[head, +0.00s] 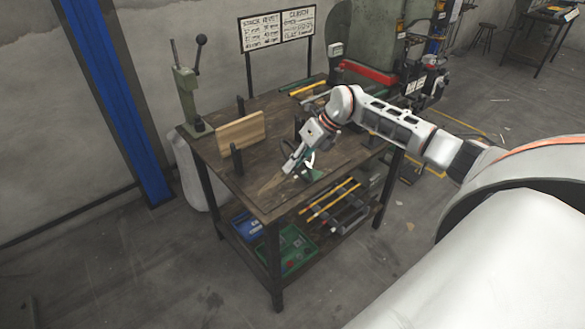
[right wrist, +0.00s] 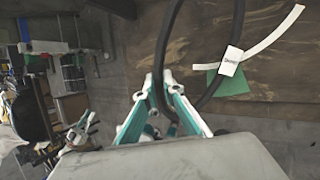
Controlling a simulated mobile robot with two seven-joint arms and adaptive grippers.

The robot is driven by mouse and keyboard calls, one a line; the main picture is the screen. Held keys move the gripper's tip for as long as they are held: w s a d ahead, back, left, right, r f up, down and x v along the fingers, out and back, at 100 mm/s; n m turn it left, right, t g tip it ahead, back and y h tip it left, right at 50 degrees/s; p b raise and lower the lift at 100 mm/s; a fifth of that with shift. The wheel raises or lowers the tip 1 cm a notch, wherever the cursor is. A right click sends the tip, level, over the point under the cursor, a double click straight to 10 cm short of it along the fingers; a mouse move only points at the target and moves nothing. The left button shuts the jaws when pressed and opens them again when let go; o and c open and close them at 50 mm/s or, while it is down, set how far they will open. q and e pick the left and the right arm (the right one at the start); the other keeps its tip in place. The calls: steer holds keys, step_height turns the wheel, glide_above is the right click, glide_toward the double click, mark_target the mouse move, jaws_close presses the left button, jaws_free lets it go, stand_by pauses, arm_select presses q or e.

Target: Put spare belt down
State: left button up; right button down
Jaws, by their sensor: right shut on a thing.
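The spare belt (right wrist: 163,55) is a dark loop with a white tag (right wrist: 231,60) in the right wrist view. My right gripper (right wrist: 161,84) is shut on the belt's near part; the rest of the loop extends over the wooden tabletop (right wrist: 190,35). In the head view my right gripper (head: 291,168) is low over the front part of the worktable (head: 262,183). The belt is hard to make out there. I cannot tell whether the belt touches the table. A green patch (right wrist: 235,85) and a pale curved strip (right wrist: 265,45) show beside the loop. My left gripper is not in view.
A wooden block (head: 241,131) stands between dark posts on the table's left part. A lever press (head: 187,90) is at the back left corner, a sign (head: 278,29) behind. A green bin (head: 290,250) and a blue bin (head: 247,226) sit on the lower shelf. The front left tabletop is clear.

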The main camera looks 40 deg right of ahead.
steer(key=shift+f, duration=0.75)
steer(key=c, duration=2.2)
jaws_free()
steer(key=shift+o, duration=0.2)
steer(key=shift+r, duration=0.1)
